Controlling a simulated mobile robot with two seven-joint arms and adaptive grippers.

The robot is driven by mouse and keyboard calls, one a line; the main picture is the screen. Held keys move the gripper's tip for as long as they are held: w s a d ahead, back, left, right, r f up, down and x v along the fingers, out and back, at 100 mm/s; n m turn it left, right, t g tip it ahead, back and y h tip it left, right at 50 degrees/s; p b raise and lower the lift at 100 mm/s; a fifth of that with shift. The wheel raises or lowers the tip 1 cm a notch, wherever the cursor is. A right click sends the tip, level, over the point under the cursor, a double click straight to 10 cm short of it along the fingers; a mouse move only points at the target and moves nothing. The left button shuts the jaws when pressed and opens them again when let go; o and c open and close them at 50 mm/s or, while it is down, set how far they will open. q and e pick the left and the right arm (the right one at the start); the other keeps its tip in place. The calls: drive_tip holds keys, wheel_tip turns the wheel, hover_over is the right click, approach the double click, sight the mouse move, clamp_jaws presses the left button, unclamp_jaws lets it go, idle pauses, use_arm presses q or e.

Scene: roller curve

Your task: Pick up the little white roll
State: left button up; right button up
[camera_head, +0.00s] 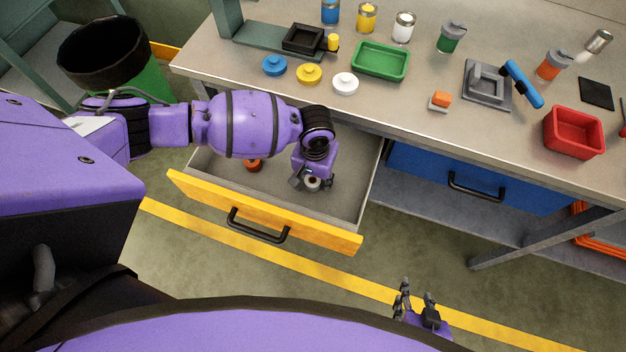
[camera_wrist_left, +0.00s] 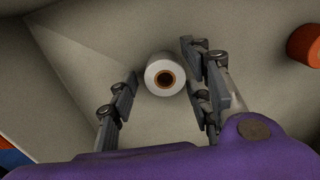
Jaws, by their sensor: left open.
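The little white roll (camera_wrist_left: 166,75) lies in the open yellow-fronted drawer (camera_head: 265,213); its end with a brown core faces the left wrist camera. In the head view the roll (camera_head: 312,184) shows just below my left gripper (camera_head: 306,183), partly covered by it. My left gripper is open in the left wrist view (camera_wrist_left: 160,95), with the roll between and slightly beyond its fingertips, not gripped. My right gripper (camera_head: 416,298) is low at the bottom of the head view, over the floor, with its fingers apart and nothing between them.
An orange-red roll (camera_head: 253,165) lies in the drawer left of my left gripper. The workbench (camera_head: 420,130) above holds a green tray (camera_head: 380,60), a red bin (camera_head: 573,132), cans and lids. A closed blue drawer (camera_head: 480,180) is to the right. Bare drawer floor surrounds the white roll.

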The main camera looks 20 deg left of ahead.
use_arm(q)
drive_tip(key=c, duration=1.1)
